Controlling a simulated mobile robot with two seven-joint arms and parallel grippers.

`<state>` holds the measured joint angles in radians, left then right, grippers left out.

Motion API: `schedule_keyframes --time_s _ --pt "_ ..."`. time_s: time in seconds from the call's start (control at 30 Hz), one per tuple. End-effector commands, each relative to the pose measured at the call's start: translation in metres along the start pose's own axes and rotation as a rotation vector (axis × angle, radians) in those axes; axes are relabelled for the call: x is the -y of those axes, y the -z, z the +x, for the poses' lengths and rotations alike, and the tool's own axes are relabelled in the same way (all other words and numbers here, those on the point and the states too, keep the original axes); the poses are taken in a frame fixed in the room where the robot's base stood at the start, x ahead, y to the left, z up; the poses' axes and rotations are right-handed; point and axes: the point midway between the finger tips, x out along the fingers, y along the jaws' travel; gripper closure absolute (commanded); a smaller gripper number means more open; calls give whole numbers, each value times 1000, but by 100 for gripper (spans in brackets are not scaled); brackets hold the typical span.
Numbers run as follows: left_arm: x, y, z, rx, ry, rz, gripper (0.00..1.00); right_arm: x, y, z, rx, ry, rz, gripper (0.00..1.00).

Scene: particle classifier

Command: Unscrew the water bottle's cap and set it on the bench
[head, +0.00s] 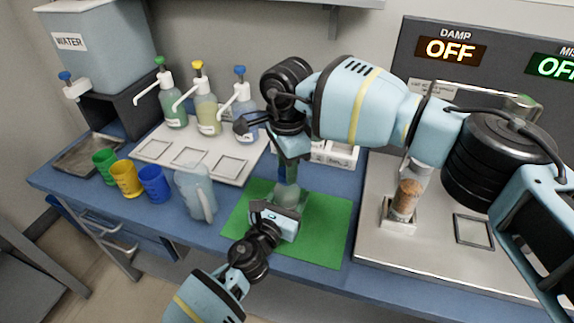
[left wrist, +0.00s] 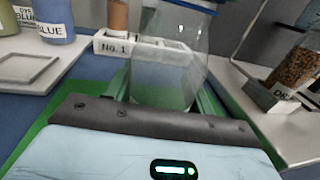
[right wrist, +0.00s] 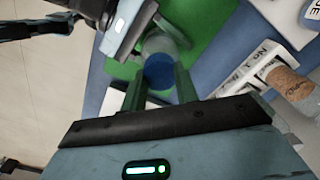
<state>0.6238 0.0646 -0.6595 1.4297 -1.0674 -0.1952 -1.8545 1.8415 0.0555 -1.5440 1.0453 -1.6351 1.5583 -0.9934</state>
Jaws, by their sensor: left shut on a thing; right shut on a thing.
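The clear water bottle (head: 287,195) stands upright on the green mat (head: 325,232). It fills the middle of the left wrist view (left wrist: 168,75). My left gripper (head: 282,212) comes from the front and is shut on the bottle's body, low down. My right gripper (head: 289,168) reaches down from above and is shut on the blue cap (right wrist: 158,72), which sits between its two green fingers in the right wrist view. In the head view the right fingers hide most of the cap. The cap is at the bottle's top; I cannot tell whether its thread is loose.
A clear pitcher (head: 197,190) and green, yellow and blue cups (head: 154,184) stand left of the mat. Pump bottles (head: 205,107) stand behind on a white tray. A cork-stoppered No. 1 vial (right wrist: 290,85) stands behind the mat. A steel machine with a brown-filled vial (head: 406,198) is at right.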

Motion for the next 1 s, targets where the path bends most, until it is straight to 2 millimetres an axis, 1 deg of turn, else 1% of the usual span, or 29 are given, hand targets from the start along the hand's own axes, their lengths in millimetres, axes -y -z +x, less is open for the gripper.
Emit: schedule_keyframes --time_s 0.1,0.8,0.9,1.0 --pt "0 0 0 -1 1 -1 100 0 0 0 1 -1 -189 98" --pt "0 0 0 -1 0 -1 100 0 0 -1 2 -2 -1332 98" --pt "0 0 0 -1 0 -1 100 0 0 -1 3 -2 -1478 98" --pt "0 0 0 -1 0 -1 100 0 0 -1 3 -2 -1587 98"
